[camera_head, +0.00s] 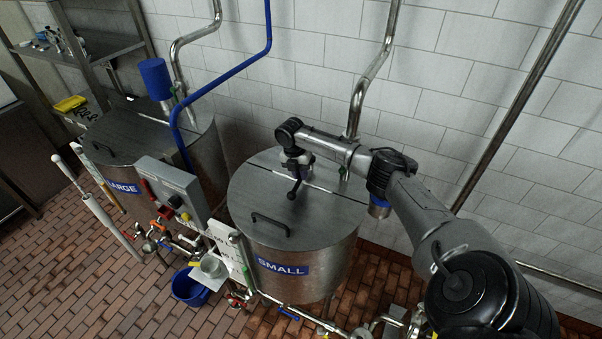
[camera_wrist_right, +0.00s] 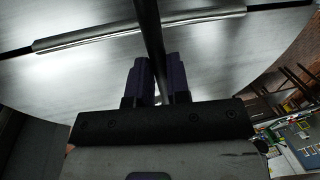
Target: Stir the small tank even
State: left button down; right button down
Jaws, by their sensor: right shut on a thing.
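The small tank (camera_head: 290,270) is a round steel vessel with a blue SMALL label, at the centre of the head view. Its steel lid (camera_head: 256,192) is on, with a dark handle (camera_head: 270,224) on the front part. My right gripper (camera_head: 295,178) is over the lid, near its middle. In the wrist view its two dark fingers (camera_wrist_right: 159,78) are shut on a dark rod (camera_wrist_right: 149,28). The rod crosses in front of the lid's bright seam strip (camera_wrist_right: 140,30). My left gripper is out of view.
The large tank (camera_head: 205,150) stands to the left, with a grey control box (camera_head: 168,187) between the tanks. A blue bucket (camera_head: 188,288) and pipes with valves stand at the front. A steel pipe (camera_head: 362,85) runs up behind the small tank. Brick floor is clear at front left.

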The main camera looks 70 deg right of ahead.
jog(key=c, duration=1.2)
grip_release()
jog(key=shift+s, duration=0.1)
jog(key=shift+o, duration=0.5)
jog(key=shift+r, duration=0.1)
jog(key=shift+r, duration=0.3)
notch_tip(320, 180, up, 13)
jog(key=w+b, duration=0.2)
jog(key=shift+w, duration=0.4)
jog(key=shift+f, duration=0.1)
